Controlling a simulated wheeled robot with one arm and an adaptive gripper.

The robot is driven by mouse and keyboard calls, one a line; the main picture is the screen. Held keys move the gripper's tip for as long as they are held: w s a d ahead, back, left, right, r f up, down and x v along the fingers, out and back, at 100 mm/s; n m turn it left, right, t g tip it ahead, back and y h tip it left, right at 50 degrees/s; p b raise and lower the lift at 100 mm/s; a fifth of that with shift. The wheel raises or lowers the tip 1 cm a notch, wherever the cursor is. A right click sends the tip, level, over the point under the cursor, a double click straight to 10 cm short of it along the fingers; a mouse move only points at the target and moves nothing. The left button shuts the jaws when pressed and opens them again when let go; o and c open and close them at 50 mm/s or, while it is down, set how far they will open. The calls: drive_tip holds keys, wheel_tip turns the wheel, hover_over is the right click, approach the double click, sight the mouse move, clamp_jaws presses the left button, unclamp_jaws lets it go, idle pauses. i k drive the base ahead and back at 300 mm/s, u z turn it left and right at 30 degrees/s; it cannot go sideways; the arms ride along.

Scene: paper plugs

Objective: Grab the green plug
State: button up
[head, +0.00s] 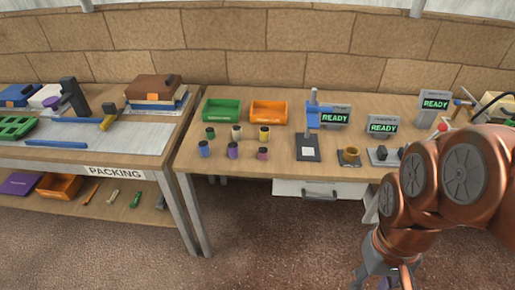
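The green plug (210,134) is a small upright cylinder with a dark top. It stands on the wooden table (190,160), at the back left of a group of several plugs, just in front of the green bin. My gripper (386,284) is partly in view at the bottom right, cut off by the frame edge. It is low in front of the table, far from the green plug. Whether its fingers are open or shut does not show.
Nearby plugs are cream (236,133), yellow (264,134), blue (203,150), purple (233,151) and pink (262,154). Behind stand a green bin (221,118) and an orange bin (268,120). A blue press (313,118) stands to the right. The table's front left is clear.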

sight(210, 132)
drive_tip(key=u, duration=0.1)
drive_tip(key=i, duration=0.7)
drive_tip(key=u, duration=3.3)
